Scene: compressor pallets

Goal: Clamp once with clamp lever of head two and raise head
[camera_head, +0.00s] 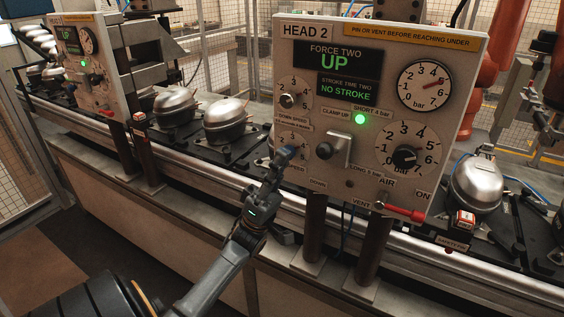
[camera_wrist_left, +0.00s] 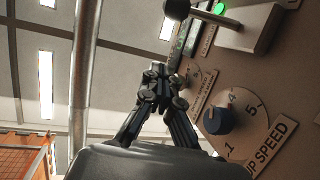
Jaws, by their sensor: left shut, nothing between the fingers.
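The HEAD 2 panel (camera_head: 300,60) stands right of centre in the head view. Its display (camera_head: 334,60) reads FORCE TWO UP, and the one below reads NO STROKE. The clamp lever's black ball knob (camera_head: 323,151) sits beside a grey block at the panel's middle; a green lamp (camera_head: 360,119) glows above. My left gripper (camera_head: 280,161) is shut and empty, in front of the lower left dial, left of and below the lever knob. In the left wrist view, the shut fingertips (camera_wrist_left: 160,75) point towards the ball knob (camera_wrist_left: 177,8), apart from it. My right gripper is not in view.
A blue speed knob (camera_wrist_left: 217,120) is close to my left fingers. A red valve handle (camera_head: 404,212) sticks out at the panel's lower right. Silver compressors (camera_head: 226,113) stand on the pallet line behind. Another head panel (camera_head: 85,65) stands at left.

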